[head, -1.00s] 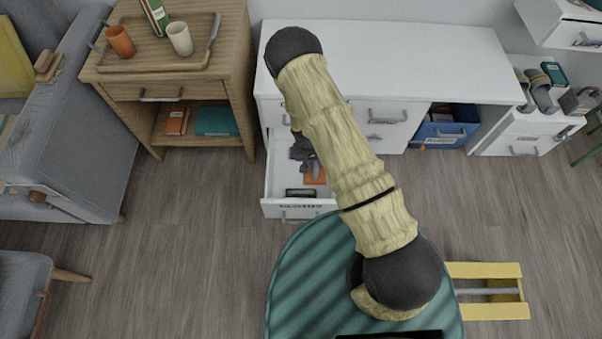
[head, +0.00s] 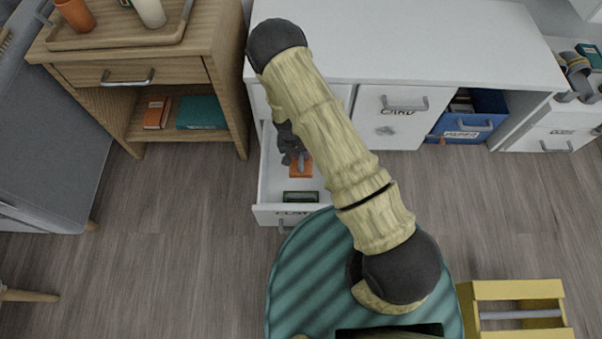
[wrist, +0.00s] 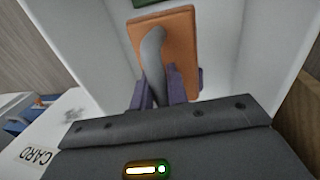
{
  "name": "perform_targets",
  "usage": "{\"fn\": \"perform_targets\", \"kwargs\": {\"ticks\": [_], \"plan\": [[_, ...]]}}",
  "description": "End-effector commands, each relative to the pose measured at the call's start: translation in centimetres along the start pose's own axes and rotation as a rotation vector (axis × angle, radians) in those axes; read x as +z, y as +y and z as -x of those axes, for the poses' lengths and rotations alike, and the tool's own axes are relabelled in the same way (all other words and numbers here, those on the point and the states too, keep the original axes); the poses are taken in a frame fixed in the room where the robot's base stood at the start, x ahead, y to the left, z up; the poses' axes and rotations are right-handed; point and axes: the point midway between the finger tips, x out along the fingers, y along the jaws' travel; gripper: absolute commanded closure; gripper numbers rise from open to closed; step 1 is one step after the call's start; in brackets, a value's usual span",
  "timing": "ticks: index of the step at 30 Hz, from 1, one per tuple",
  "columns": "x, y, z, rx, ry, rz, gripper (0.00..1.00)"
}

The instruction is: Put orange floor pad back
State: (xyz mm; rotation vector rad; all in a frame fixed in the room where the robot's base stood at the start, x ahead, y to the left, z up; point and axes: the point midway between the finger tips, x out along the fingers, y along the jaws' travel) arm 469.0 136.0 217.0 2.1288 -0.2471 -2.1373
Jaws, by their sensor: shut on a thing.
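The orange floor pad (head: 301,169) is a flat orange block with a grey curved handle. It is within the open white drawer (head: 264,190); whether it touches the drawer's bottom I cannot tell. In the wrist view the pad (wrist: 181,42) fills the upper middle, with its handle rising between my purple fingers. My gripper (wrist: 159,93) is shut on the pad by that handle. In the head view my gripper (head: 297,158) reaches down into the drawer, partly hidden by my arm.
A dark green item (head: 300,197) lies near the drawer's front. The white desk (head: 430,45) stands above, with a CARD drawer (head: 400,112) and a blue PAPER bin (head: 470,118). A wooden side table (head: 225,75) is left. A yellow crate (head: 515,291) stands at lower right.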

Motion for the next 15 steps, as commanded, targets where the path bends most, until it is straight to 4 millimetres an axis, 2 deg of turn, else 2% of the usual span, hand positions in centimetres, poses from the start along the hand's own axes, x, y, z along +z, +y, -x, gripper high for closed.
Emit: {"fn": "perform_targets", "kwargs": {"ticks": [6,15], "plan": [[0.0,0.0,-0.3,0.000,0.000,0.000,1.00],[0.0,-0.9,-4.8,0.000,-0.001,0.000,1.00]]}}
